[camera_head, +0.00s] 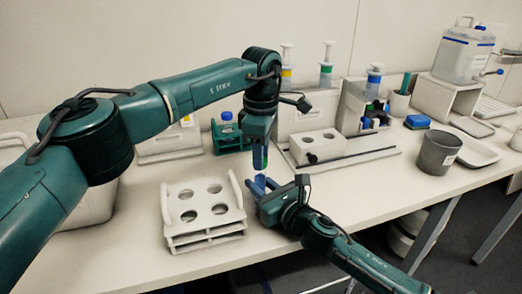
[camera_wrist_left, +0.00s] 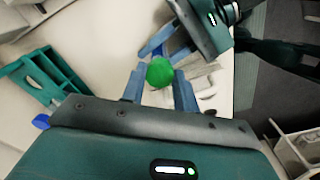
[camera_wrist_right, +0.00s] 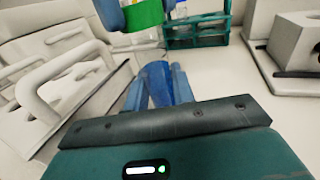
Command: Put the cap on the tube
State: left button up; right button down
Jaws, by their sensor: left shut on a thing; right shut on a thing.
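My left gripper (camera_head: 260,160) points down and is shut on a green cap (camera_wrist_left: 160,72), whose round top shows between the fingers in the left wrist view. The green cap's side also shows at the top of the right wrist view (camera_wrist_right: 143,15). My right gripper (camera_head: 262,187) comes in from the lower right and is shut on a blue cylinder (camera_wrist_right: 158,84), which looks like the tube. The cap is above the blue cylinder, with a gap between them. Most of the cylinder is hidden by the fingers, and exact alignment cannot be told.
A white rack with round holes (camera_head: 204,232) stands left of my grippers. A green rack (camera_head: 232,146) with a blue-topped item stands behind. A grey block with holes (camera_head: 317,147) is behind right, and a dark cup (camera_head: 438,153) farther right. The table's front edge is close.

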pick_arm(q)
jog(key=shift+f, duration=0.2)
jog(key=m, duration=1.1)
jog(key=shift+s+a, duration=0.1)
jog(key=m, duration=0.9)
jog(key=o, duration=0.9)
